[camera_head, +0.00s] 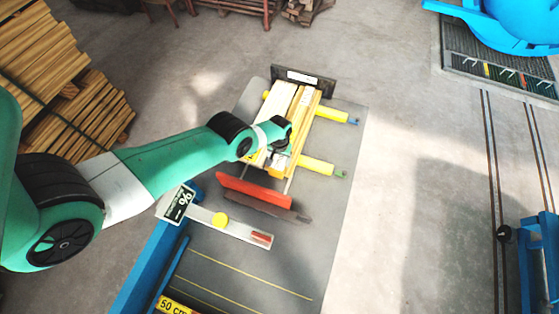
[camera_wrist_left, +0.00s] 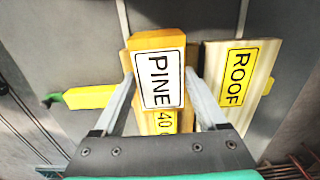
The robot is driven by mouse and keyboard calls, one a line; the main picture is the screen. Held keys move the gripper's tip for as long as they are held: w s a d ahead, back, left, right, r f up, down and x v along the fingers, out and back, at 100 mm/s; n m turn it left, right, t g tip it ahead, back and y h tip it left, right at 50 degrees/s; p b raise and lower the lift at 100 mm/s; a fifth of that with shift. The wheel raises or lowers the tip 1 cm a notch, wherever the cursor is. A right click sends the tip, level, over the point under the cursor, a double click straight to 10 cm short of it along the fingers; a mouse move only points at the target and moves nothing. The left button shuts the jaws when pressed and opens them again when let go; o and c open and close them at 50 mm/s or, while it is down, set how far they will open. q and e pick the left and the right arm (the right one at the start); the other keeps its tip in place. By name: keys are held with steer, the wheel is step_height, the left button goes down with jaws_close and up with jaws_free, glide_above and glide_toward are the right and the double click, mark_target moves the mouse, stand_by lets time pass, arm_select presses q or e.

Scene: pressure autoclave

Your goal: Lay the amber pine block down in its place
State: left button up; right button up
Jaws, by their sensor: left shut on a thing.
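The amber pine block (camera_head: 302,120) is a long yellow-orange board on the right of the stack in the head view. My right gripper is not in view.
A pale ROOF block (camera_wrist_left: 238,75) lies close beside the pine block, with a gap. Yellow bars (camera_head: 317,166) with coloured tips stick out to the right. A dark end plate (camera_head: 303,81) stands at the far end.

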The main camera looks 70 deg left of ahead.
mark_target(280, 161)
arm_select(q)
steer(key=shift+f, duration=0.2)
steer(key=o, duration=1.5)
steer(key=shift+r, duration=0.1)
steer(key=shift+c, duration=0.2)
step_height(280, 161, up, 12)
steer(key=p, duration=1.1)
steer(key=shift+r+p, duration=0.15)
steer(key=shift+p, duration=0.25)
